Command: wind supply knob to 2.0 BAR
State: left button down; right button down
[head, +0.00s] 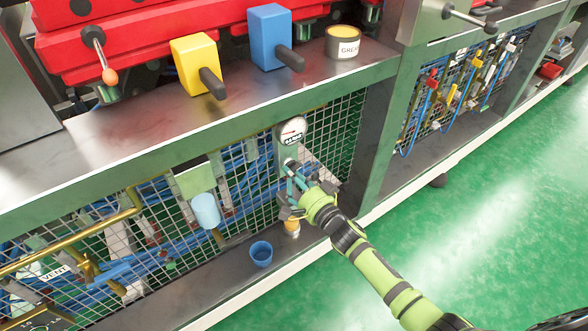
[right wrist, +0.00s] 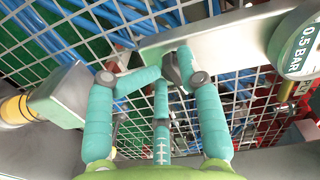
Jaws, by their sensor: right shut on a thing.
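A round gauge (head: 291,131) with a white face is mounted on a grey plate in front of the wire mesh, under the bench top. In the right wrist view the gauge (right wrist: 298,45) carries the text 0.5 BAR. The supply knob (right wrist: 176,69) is a small dark part on the same grey plate, below the gauge in the head view. My right gripper (head: 294,172) has its teal fingers closed around the knob; the right wrist view shows the fingers (right wrist: 163,62) from behind, and they partly hide the knob. My left gripper is not in view.
A blue cup (head: 261,253) stands on the lower shelf, left of my right arm. A pale blue cylinder (head: 205,210) hangs on the mesh. Yellow (head: 193,62) and blue (head: 268,38) blocks with dark handles and a tin (head: 342,42) are on the bench top. Green floor lies right.

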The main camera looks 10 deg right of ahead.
aim_at(289, 161)
jog(key=shift+w+d+r+m+t+p, duration=0.2)
jog(key=shift+r+m+p, duration=0.1)
jog(key=shift+r+m, duration=0.25)
jog(key=shift+w+d+r+m+t+p, duration=0.15)
jog(key=shift+r+m+p, duration=0.25)
jog(key=shift+m, duration=0.2)
jog(key=shift+w+d+r+m+t+p, duration=0.1)
jog(key=shift+w+r+m+p, duration=0.15)
jog(key=shift+r+m, duration=0.3)
jog(key=c, duration=1.2)
grip_release()
jog(key=shift+m, duration=0.3)
jog(key=o, duration=0.6)
jog(key=shift+f, duration=0.1)
jog(key=shift+s+a+f, duration=0.15)
jog(key=shift+f, duration=0.1)
